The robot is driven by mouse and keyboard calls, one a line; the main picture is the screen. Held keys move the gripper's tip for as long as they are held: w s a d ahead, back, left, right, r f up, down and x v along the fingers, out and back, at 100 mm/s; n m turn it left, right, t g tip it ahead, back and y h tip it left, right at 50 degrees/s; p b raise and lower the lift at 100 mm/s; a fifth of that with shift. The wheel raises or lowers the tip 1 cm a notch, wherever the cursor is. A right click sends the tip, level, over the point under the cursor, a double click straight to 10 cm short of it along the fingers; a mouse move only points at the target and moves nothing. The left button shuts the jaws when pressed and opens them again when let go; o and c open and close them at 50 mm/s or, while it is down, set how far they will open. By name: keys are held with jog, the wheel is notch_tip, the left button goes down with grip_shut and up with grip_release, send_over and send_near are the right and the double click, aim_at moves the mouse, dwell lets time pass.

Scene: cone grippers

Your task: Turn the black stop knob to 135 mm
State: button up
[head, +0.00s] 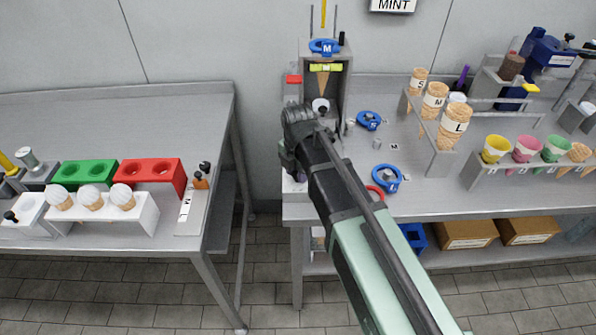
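My arm reaches from the lower right up to the dispenser-like station (344,85) on the right bench. My gripper (290,158) is at the arm's far end, low in front of this station; its fingers are hidden by the wrist, so I cannot see whether they are open or hold anything. A small black knob-like piece (341,38) stands on top of the station, right of a blue ring marked M (324,47). I cannot tell for sure that it is the stop knob. No millimetre scale is readable. A cone (322,82) hangs point-down inside the station under a yellow-green bar.
A gap separates both tables.

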jog(key=shift+m, duration=0.3)
jog(key=shift+c, duration=0.3)
jog(key=m, duration=0.3)
jog(key=shift+m, duration=0.3)
jog(key=m, duration=0.4)
jog(key=shift+m, duration=0.3)
jog(key=m, duration=0.8)
jog(key=shift+m, duration=0.4)
jog(key=o, duration=0.9)
